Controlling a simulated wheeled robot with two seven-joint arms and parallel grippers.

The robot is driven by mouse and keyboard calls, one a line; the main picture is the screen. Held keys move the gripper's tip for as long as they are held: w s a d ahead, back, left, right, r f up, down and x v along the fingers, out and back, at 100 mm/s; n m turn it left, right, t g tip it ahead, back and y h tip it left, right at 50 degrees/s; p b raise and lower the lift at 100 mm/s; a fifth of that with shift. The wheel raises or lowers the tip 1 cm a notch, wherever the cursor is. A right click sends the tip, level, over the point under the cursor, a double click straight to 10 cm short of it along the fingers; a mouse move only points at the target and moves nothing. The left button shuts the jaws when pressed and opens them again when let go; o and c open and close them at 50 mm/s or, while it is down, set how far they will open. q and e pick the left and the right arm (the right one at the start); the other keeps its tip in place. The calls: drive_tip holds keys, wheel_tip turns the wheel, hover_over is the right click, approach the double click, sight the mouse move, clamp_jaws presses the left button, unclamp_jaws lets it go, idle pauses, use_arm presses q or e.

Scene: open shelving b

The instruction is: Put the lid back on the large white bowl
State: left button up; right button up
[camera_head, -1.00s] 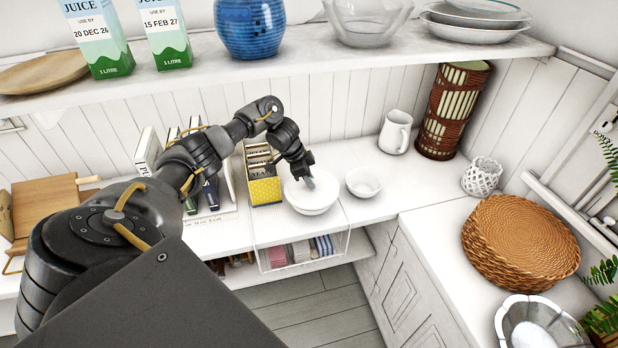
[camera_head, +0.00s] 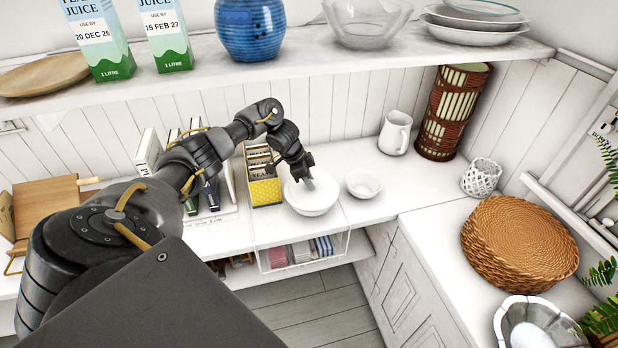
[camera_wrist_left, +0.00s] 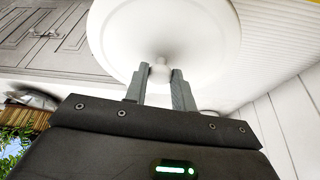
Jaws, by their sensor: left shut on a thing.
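The large white bowl (camera_head: 314,208) stands on the white counter, right of the yellow box. The white lid (camera_head: 298,190) is at the bowl's top, under my left gripper (camera_head: 309,181). In the left wrist view the lid (camera_wrist_left: 125,40) fills the upper middle, and its round knob (camera_wrist_left: 160,72) is between the two fingers of my left gripper (camera_wrist_left: 160,82), which is shut on it. I cannot tell whether the lid rests fully on the rim. My right gripper is not in view.
A small white bowl (camera_head: 363,183) stands close right of the large bowl. The yellow box (camera_head: 264,190) stands close left. A white jug (camera_head: 395,132) and a brown woven cylinder (camera_head: 452,112) stand farther back. A shelf (camera_head: 330,62) overhangs the counter. Counter is clear near the corner.

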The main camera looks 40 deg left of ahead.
use_arm(q)
drive_tip(key=o, duration=1.5)
drive_tip(key=shift+o, duration=0.2)
wheel_tip(320, 180, up, 7)
drive_tip(key=p, duration=0.7)
drive_tip(key=shift+r, duration=0.1)
clamp_jaws()
